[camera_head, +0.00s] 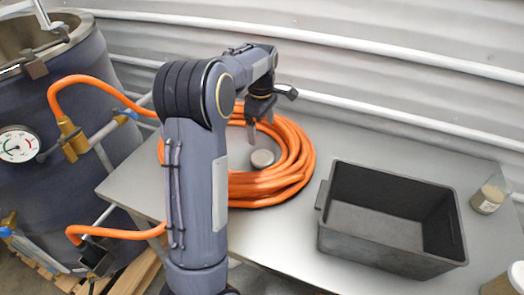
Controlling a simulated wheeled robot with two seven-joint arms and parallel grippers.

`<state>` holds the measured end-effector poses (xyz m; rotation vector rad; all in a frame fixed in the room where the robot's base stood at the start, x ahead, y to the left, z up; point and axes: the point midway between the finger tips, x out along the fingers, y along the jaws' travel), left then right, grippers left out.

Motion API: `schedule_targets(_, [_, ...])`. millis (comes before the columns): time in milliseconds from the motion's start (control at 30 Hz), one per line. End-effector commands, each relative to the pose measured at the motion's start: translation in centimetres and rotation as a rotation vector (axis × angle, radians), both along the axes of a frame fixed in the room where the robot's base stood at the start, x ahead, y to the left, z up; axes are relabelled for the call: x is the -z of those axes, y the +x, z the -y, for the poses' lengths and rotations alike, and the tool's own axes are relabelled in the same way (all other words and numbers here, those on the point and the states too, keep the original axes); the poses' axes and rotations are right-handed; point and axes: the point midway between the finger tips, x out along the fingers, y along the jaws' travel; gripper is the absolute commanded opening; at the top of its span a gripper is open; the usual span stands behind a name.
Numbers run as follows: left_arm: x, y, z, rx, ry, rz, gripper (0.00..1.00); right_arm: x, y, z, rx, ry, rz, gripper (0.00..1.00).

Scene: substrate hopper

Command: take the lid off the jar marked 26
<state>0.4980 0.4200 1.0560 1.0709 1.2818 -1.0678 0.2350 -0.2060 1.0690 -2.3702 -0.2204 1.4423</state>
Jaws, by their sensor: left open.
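A small clear jar (488,198) with brown contents and a pale label stands at the right edge of the table; its marking is too small to read surely. I see no clear lid on it. A round grey disc-like piece (262,159), possibly a lid, lies inside the orange hose coil. My left gripper (252,132) is open, with its fingers pointing down just above and left of that disc, apart from it as far as I can tell. Another container (507,281) is cut off at the lower right corner. My right gripper is not in view.
The orange hose (296,165) lies coiled on the grey table (285,235). A black open bin (330,215), empty, stands right of it. A dark drum (95,85) with a gauge (17,144) and hose fittings stands at the left. A corrugated wall is behind.

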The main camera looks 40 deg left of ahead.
Motion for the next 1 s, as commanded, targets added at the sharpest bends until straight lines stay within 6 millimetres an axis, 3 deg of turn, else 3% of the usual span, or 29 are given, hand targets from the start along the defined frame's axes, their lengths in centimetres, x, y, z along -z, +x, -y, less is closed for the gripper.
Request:
schedule_targets(167, [-2.7,-4.0,2.8,0.221,-0.087,0.108,0.91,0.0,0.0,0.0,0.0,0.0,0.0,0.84])
schedule_targets(367, [-5.5,-12.6,10.2,0.73,-0.127,0.358,0.91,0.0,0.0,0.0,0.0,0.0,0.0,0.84])
schedule_targets(500, [-5.2,-18.9,15.5,1.09,-0.054,0.514,0.91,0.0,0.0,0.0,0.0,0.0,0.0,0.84])
schedule_targets(600, [-4.0,-22.4,18.3,1.296,0.026,0.587,0.91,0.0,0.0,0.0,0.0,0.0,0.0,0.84])
schedule_targets(800, [-1.7,-25.9,21.1,1.522,0.139,0.644,0.91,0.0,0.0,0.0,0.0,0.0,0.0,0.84])
schedule_targets(1000, [-1.2,-26.4,21.4,1.557,0.155,0.647,0.91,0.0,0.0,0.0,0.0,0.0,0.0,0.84])
